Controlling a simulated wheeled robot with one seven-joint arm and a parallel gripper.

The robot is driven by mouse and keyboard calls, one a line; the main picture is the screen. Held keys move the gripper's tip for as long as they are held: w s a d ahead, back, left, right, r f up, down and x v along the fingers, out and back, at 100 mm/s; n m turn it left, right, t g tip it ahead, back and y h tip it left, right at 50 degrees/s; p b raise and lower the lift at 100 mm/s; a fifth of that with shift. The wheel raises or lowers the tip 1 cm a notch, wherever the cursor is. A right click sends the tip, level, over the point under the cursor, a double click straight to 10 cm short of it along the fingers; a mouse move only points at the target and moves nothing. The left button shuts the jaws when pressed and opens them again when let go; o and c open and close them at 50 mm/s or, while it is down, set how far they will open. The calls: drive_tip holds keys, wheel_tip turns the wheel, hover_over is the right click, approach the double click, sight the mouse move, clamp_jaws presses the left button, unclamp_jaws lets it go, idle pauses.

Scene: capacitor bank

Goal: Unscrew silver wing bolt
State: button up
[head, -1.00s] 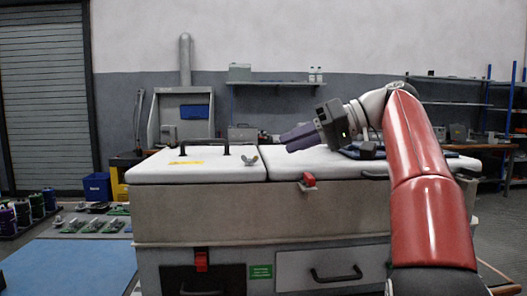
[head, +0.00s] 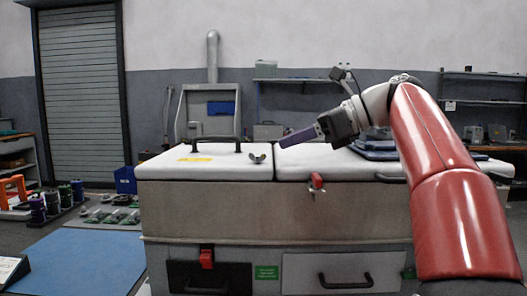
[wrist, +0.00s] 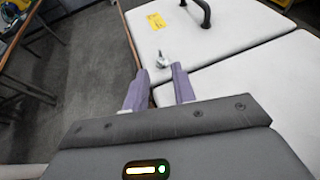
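The silver wing bolt (head: 257,158) stands on the white top of the cabinet, near the seam between its two lid panels. It also shows in the wrist view (wrist: 162,61), just beyond and between my fingertips. My gripper (head: 281,143) is to the right of the bolt and a little above it in the head view, apart from it. In the wrist view my gripper (wrist: 159,72) has its two purple fingers spread, with nothing between them. In the head view the fingers overlap and look like one.
A black handle (head: 215,140) and a yellow label (head: 195,159) are on the left lid panel (head: 165,168). Dark flat items (head: 375,148) lie on the right panel. Shelves and a bench stand behind.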

drive_tip(key=x, duration=0.8)
